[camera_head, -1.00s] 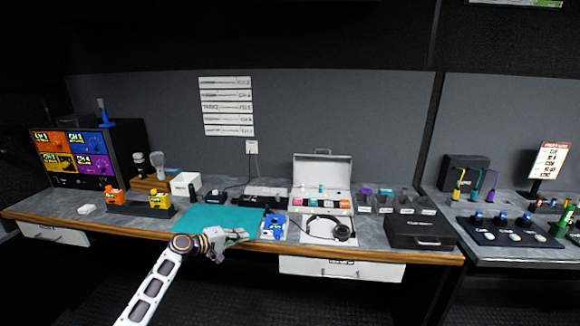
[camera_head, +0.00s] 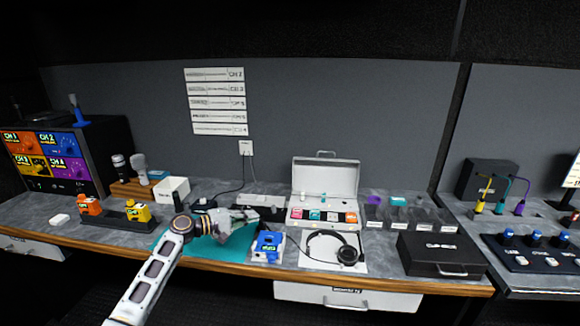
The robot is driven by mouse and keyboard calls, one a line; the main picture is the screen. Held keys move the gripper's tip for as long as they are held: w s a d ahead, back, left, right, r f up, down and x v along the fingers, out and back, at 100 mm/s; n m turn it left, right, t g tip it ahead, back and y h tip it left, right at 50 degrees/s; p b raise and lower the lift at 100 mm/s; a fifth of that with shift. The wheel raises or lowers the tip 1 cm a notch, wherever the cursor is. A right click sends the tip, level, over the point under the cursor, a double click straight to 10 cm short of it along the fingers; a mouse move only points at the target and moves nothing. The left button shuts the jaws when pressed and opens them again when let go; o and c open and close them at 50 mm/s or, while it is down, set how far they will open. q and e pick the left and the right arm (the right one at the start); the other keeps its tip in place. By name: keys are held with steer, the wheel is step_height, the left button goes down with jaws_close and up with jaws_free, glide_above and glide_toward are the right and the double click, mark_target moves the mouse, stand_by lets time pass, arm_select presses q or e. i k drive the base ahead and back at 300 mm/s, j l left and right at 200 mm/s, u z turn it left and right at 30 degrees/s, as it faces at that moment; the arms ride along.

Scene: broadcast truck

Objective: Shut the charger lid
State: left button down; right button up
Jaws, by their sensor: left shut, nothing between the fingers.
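A white case (camera_head: 325,226) stands open near the middle of the desk; it is the only case I see with a raised lid, so I take it as the charger. Its lid (camera_head: 326,177) stands upright at the back, with a handle on its top edge. A row of coloured items sits in the case. My left gripper (camera_head: 252,214) is shut and empty, above the teal mat and left of the case, apart from it. My right gripper is not in view.
A blue device (camera_head: 268,246) and headphones (camera_head: 335,248) lie in front of the case. A black closed box (camera_head: 441,254) stands to the right. A cabled dark unit (camera_head: 262,202) is behind my gripper. The teal mat (camera_head: 235,247) has free room.

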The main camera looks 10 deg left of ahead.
mark_target(339, 179)
steer(key=i, duration=1.25)
